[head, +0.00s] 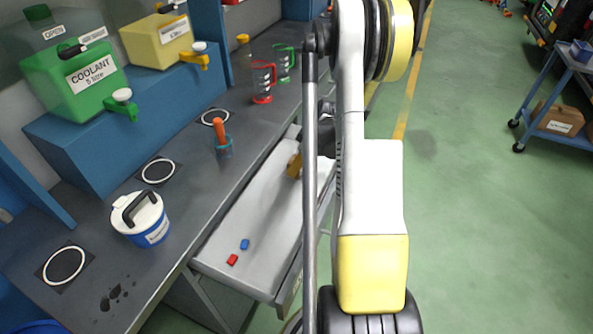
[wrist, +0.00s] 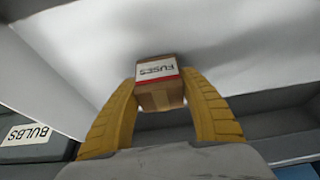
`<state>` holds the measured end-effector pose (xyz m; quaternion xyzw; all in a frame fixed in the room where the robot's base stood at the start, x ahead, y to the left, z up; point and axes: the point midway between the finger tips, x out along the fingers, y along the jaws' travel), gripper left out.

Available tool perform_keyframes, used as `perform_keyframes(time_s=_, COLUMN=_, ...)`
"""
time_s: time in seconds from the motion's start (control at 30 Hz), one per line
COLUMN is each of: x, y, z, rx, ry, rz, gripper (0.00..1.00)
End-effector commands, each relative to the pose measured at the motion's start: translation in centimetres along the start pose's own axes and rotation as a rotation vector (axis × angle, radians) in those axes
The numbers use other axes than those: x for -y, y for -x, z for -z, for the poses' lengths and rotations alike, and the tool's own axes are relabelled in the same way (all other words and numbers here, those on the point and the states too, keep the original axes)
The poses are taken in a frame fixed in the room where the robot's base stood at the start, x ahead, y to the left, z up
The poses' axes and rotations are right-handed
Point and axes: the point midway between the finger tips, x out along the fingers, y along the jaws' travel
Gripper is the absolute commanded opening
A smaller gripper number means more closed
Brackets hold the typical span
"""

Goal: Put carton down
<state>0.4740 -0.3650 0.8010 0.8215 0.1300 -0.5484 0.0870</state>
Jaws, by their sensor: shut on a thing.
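A small brown carton with a white and red label reading FUSES (wrist: 157,70) sits between the two yellow fingers of my gripper (wrist: 160,92) in the wrist view. The fingers press on its sides. A pale grey surface lies close beyond the carton; I cannot tell whether they touch. In the head view a yellow finger of my gripper (head: 295,166) shows over the far part of an open drawer (head: 262,213). My arm hides the rest of the gripper, and I cannot make out the carton there.
A red block (head: 232,259) and a blue block (head: 245,244) lie in the drawer's near part; its middle is bare. The workbench (head: 190,195) beside it holds a white-lidded blue tub (head: 141,220). A BULBS label (wrist: 29,134) shows left in the wrist view. A blue cart (head: 570,115) stands right.

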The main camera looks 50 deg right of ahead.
Motion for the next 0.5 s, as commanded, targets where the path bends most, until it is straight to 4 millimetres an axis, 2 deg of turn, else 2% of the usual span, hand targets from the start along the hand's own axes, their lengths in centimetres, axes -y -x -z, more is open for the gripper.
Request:
perform_keyframes(time_s=0.07, x=-0.03, y=-0.99, z=-0.38, rx=0.000, ry=0.000, rz=0.000, gripper=0.12)
perform_keyframes(time_s=0.43, x=-0.01, y=-1.29, z=-0.52, rx=0.000, ry=0.000, rz=0.000, gripper=0.12)
perform_keyframes(time_s=0.47, x=-0.01, y=-1.18, z=-0.47, rx=0.000, ry=0.000, rz=0.000, gripper=0.58)
perform_keyframes(time_s=0.5, x=-0.01, y=-1.14, z=-0.46, rx=0.000, ry=0.000, rz=0.000, gripper=0.69)
